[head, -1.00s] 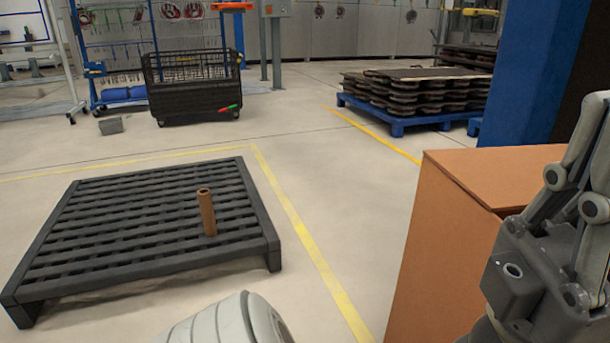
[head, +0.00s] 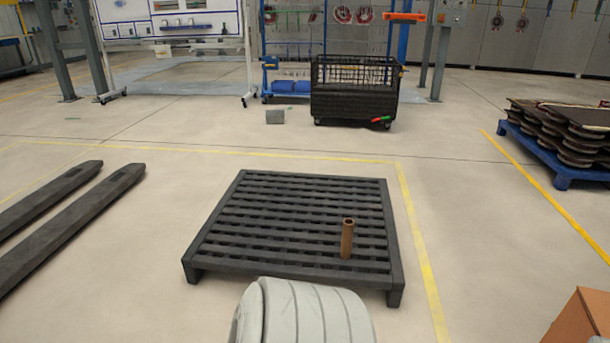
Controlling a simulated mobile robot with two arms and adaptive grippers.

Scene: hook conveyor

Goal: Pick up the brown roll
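The brown roll (head: 347,239) is a thin upright tube with an open top. It stands on the right front part of a dark grey slatted pallet (head: 389,215) on the floor. A light grey ribbed part of my own arm shows at the bottom middle, in front of the pallet and apart from the roll. Neither of my grippers shows in the head view now.
Dark fork-like bars (head: 70,215) lie on the floor at the left. A black mesh cart (head: 354,103) stands behind the pallet. A blue pallet with stacked parts (head: 562,165) is at the right. An orange-brown box (head: 580,322) fills the lower right corner. Floor around the pallet is open.

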